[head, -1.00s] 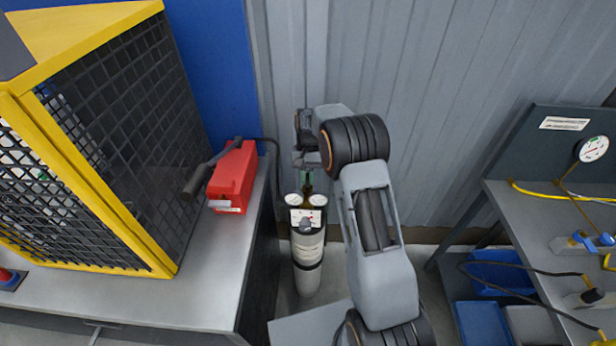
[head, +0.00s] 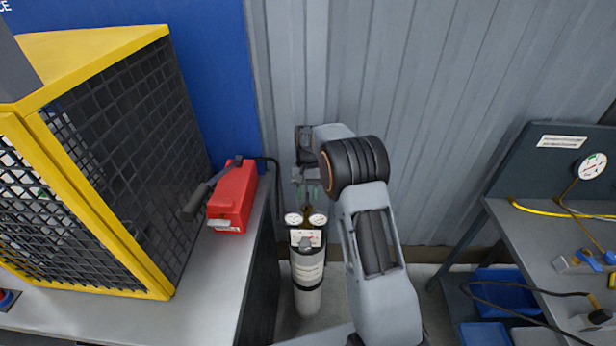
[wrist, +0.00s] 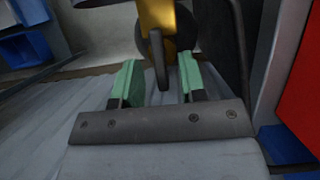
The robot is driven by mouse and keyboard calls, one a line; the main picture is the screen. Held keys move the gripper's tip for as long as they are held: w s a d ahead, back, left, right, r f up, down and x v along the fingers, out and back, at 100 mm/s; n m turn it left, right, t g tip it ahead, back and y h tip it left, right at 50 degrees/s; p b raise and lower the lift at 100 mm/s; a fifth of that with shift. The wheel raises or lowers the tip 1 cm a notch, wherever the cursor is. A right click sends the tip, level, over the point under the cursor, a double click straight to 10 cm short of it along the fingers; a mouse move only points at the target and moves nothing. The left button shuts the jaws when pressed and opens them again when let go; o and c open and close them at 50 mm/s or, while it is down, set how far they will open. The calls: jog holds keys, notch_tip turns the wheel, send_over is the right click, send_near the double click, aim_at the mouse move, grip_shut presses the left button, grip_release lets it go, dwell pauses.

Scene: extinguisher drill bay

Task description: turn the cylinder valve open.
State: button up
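The grey cylinder (head: 308,275) stands upright on the floor between the left bench and my arm, with two round gauges and a label plate at its top. Its brass valve (head: 306,208) rises above the gauges, partly hidden by my gripper in the head view. My gripper (head: 309,190) is just above the valve. In the wrist view, the green finger pads of my gripper (wrist: 160,64) are spread apart. A dark, thin wheel or handle (wrist: 157,52) on the brass body (wrist: 160,18) shows at the gap between them. Contact cannot be told.
A red box (head: 233,196) with a black handle lies on the left bench (head: 195,310), beside a yellow-framed mesh cage (head: 120,170). A corrugated wall (head: 440,130) is behind. A right bench (head: 540,235) holds a gauge (head: 592,166) and hoses, with blue bins (head: 505,290) below.

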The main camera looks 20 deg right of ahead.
jog(key=v, duration=1.2)
jog(key=shift+r, duration=0.4)
jog(key=shift+w, duration=0.1)
notch_tip(320, 180, down, 5)
jog(key=s+n+t, duration=0.1)
jog(key=s+t, duration=0.1)
jog(key=s+a+r+n+t+h, duration=0.1)
jog(key=s+r+t, duration=0.2)
jog(key=s, duration=1)
jog(key=s+r+n+t, duration=0.1)
jog(key=s+r+t, duration=0.15)
jog(key=s, duration=1.05)
notch_tip(320, 180, up, 17)
jog(key=s+t+p, duration=0.1)
jog(key=t+p, duration=0.1)
jog(key=p, duration=1)
jog(key=shift+s, duration=0.35)
